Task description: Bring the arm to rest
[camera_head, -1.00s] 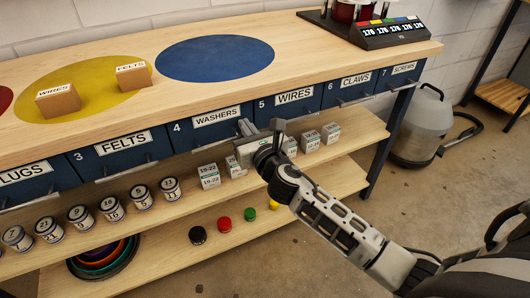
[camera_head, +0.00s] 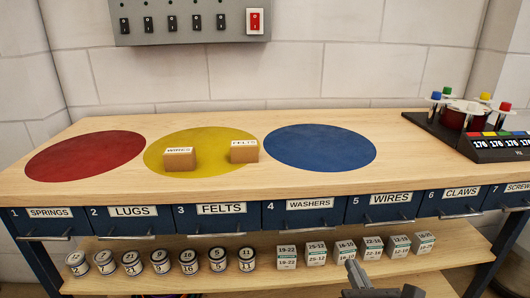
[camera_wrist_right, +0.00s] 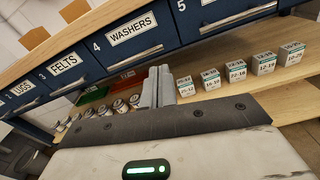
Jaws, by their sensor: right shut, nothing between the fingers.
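My right gripper (camera_head: 355,270) shows at the bottom edge of the head view, in front of the lower shelf and below the WASHERS and WIRES drawers. Its two fingers are together in the right wrist view (camera_wrist_right: 157,86), with nothing between them. The fingers point toward the bench and appear apart from the WASHERS drawer (camera_wrist_right: 134,36). Most of the right arm is out of the head view. My left gripper is not in view.
A drum with a display (camera_head: 495,148) stands at the right. Labelled tins (camera_head: 160,262) and small cartons (camera_head: 316,254) line the shelf (camera_head: 455,255).

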